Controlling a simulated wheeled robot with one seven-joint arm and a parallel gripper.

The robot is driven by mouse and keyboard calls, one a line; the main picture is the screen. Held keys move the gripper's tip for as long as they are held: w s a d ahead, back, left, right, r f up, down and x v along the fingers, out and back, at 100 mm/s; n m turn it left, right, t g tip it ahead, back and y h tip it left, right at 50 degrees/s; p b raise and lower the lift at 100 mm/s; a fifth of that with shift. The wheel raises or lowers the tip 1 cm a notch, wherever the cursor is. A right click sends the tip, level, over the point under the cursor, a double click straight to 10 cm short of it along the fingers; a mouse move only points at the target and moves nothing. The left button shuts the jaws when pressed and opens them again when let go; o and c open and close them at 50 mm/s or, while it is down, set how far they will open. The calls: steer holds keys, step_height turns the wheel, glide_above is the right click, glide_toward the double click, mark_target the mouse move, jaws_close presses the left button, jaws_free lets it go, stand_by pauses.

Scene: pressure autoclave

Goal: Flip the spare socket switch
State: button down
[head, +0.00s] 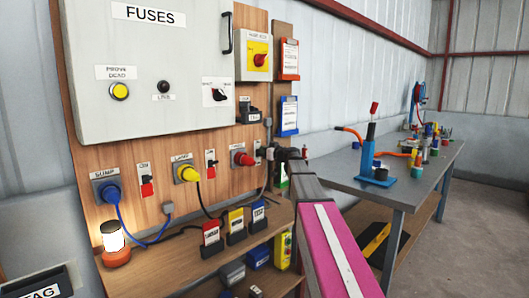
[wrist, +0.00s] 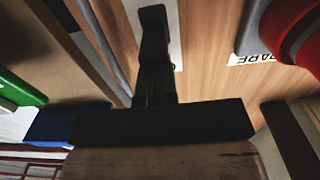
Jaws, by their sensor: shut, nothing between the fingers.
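The red spare socket (head: 240,156) is on the wooden board, rightmost of the row. It also shows at the upper right of the wrist view (wrist: 303,30), beside a partly cut-off "SPARE" label (wrist: 258,58). The white switch plate (head: 257,146) is just right of the socket. My gripper (head: 267,153) is in front of this plate, shut and empty. In the wrist view my dark fingers (wrist: 153,18) overlap the white plate (wrist: 173,30) and hide its lever. I cannot tell whether they touch it or which way the lever stands.
Sump (head: 106,188) and lamp (head: 185,170) sockets, each with a red-lever switch, are to the left. A shelf (head: 190,252) with tagged blocks is below. A grey bench (head: 405,190) stands right. In the wrist view a brown panel edge (wrist: 75,50) is close on the left.

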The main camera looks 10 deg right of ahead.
steer(key=shift+f, duration=0.2)
steer(key=shift+s, duration=0.1)
steer(key=shift+s+d+r, duration=0.35)
steer(key=shift+s+d, duration=0.1)
steer(key=shift+s, duration=0.15)
steer(key=shift+s+d+r, duration=0.3)
steer(key=shift+s+d, duration=0.15)
steer(key=shift+s, duration=0.1)
steer(key=shift+s+d, duration=0.1)
steer(key=v, duration=0.5)
steer(key=shift+s+d, duration=0.2)
steer(key=shift+s, duration=0.1)
